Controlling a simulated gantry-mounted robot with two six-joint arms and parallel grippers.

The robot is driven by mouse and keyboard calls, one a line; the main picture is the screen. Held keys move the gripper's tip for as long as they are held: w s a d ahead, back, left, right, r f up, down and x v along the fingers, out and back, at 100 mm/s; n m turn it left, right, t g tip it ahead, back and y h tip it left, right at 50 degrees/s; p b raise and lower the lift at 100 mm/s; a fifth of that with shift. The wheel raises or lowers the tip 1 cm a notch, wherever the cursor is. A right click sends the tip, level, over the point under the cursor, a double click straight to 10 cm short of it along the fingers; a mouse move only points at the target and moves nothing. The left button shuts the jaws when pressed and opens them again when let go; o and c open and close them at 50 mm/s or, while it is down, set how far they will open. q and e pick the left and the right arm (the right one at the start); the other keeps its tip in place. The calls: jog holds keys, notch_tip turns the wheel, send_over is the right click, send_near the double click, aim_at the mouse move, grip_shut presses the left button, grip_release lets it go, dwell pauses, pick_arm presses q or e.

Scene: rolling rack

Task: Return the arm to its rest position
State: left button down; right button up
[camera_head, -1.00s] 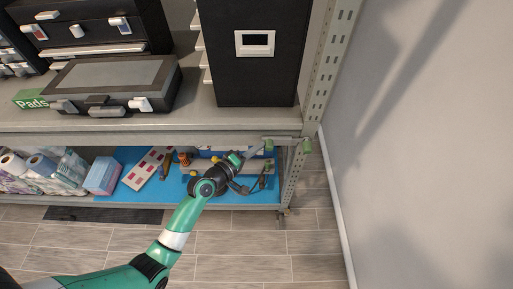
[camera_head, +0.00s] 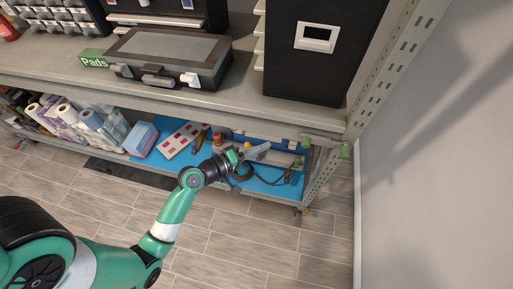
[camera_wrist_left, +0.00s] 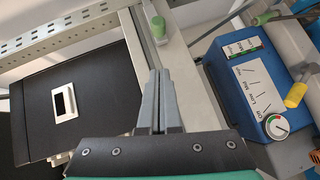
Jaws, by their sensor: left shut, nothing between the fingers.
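My left arm (camera_head: 165,230), teal and white with black joints, comes in from the lower left in the head view. It reaches up to the front of the rack's lower shelf. My left gripper (camera_head: 262,149) points right and up, just in front of the shelf opening. Its two grey fingers are together and empty, as the left wrist view (camera_wrist_left: 155,98) also shows. My right gripper is in no view.
The rack's upper shelf edge (camera_head: 200,98) runs above my gripper, with a perforated post (camera_head: 390,85) to its right. A blue device with a gauge (camera_wrist_left: 248,92) and a black box (camera_wrist_left: 75,100) flank my fingers in the wrist view. Floor (camera_head: 240,240) in front is clear.

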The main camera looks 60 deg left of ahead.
pick_arm(q)
jog(key=shift+s+r, duration=0.15)
jog(key=shift+s, duration=0.65)
